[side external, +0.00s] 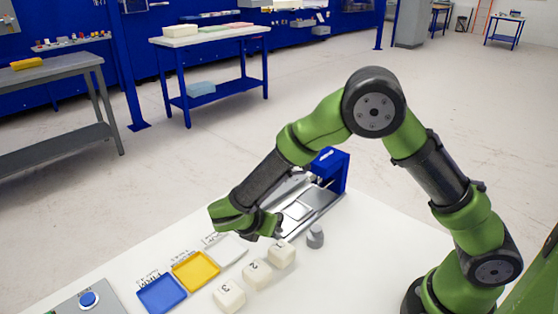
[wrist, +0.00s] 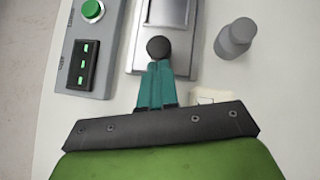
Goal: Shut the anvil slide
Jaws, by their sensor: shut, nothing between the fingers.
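The anvil slide (side external: 298,210) is a flat metal plate with a pale square on it, drawn out in front of the blue press (side external: 335,168). In the wrist view the slide (wrist: 165,12) lies at the top centre, with a round black knob (wrist: 158,47) at its near end. My gripper (wrist: 157,64) has its teal fingers shut together, with the tips right at the knob. I cannot tell whether they touch it. In the side view my gripper (side external: 274,228) is low at the slide's near end, and the knob is hidden there.
Foam blocks numbered 1 (side external: 282,253), 2 (side external: 257,274) and 3 (side external: 229,295) stand near my gripper. A grey weight (side external: 315,237) stands right of the slide. Blue (side external: 161,294), yellow (side external: 196,271) and white (side external: 228,248) trays lie left. A green-button box (wrist: 85,45) flanks the slide.

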